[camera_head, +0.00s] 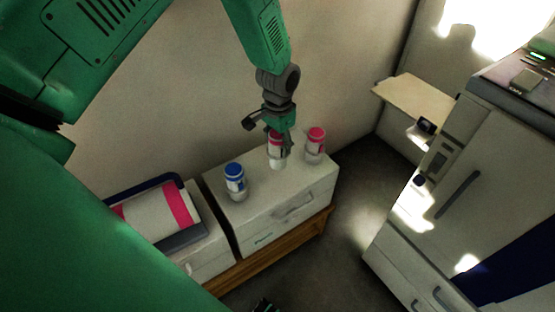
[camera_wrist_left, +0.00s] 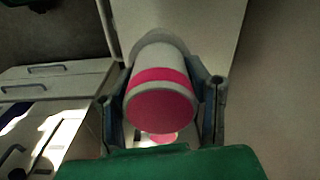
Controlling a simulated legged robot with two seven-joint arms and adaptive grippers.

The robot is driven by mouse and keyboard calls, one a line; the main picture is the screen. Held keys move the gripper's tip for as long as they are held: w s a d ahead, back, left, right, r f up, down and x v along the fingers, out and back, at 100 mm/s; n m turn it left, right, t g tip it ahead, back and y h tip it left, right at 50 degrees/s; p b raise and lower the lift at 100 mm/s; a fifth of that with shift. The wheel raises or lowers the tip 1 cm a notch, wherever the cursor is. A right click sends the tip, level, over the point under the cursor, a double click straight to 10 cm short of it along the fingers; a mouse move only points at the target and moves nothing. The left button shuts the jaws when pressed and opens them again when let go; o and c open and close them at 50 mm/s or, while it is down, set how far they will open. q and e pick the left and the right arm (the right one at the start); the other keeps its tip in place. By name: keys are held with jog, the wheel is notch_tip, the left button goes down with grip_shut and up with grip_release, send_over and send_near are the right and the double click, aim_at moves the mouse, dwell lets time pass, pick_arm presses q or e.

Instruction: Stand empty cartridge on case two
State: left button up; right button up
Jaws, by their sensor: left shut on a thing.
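My left gripper (camera_head: 279,150) reaches down from the top and is shut on a white cartridge with a pink-red cap (camera_head: 276,162). The cartridge is roughly upright at the top of the white case (camera_head: 255,205), near its back edge. I cannot tell whether its base touches the case. The left wrist view shows its pink cap (camera_wrist_left: 160,108) between the two fingers (camera_wrist_left: 162,112). A blue-capped cartridge (camera_head: 235,182) stands on the case to the left, and another pink-capped one (camera_head: 315,146) stands to the right. My right gripper is not identifiable.
Left of the case, a second white case (camera_head: 212,254) bears a dark-edged tray (camera_head: 183,240) with a white and pink roll. Both are on a wooden bench (camera_head: 290,238). A large white machine (camera_head: 420,235) stands right, across open floor. The wall is close behind.

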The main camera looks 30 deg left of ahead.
aim_at(275, 158)
pick_arm(q)
jog(key=f, duration=0.1)
jog(key=a+f, duration=0.1)
jog(key=f, duration=0.1)
jog(key=shift+w, duration=0.1)
jog(key=shift+a+f, duration=0.2)
jog(key=shift+f, duration=0.05)
jog(key=f, duration=0.1)
jog(key=f+b, duration=0.1)
jog(key=f, duration=0.1)
jog(key=shift+d, duration=0.45)
jog(key=shift+d+r, duration=0.1)
jog(key=o, duration=1)
jog(key=shift+a+f, duration=0.25)
jog(key=shift+o, duration=1.3)
jog(key=shift+a, duration=0.2)
pick_arm(e)
jog(key=shift+a+f, duration=0.6)
jog(key=shift+f, duration=0.1)
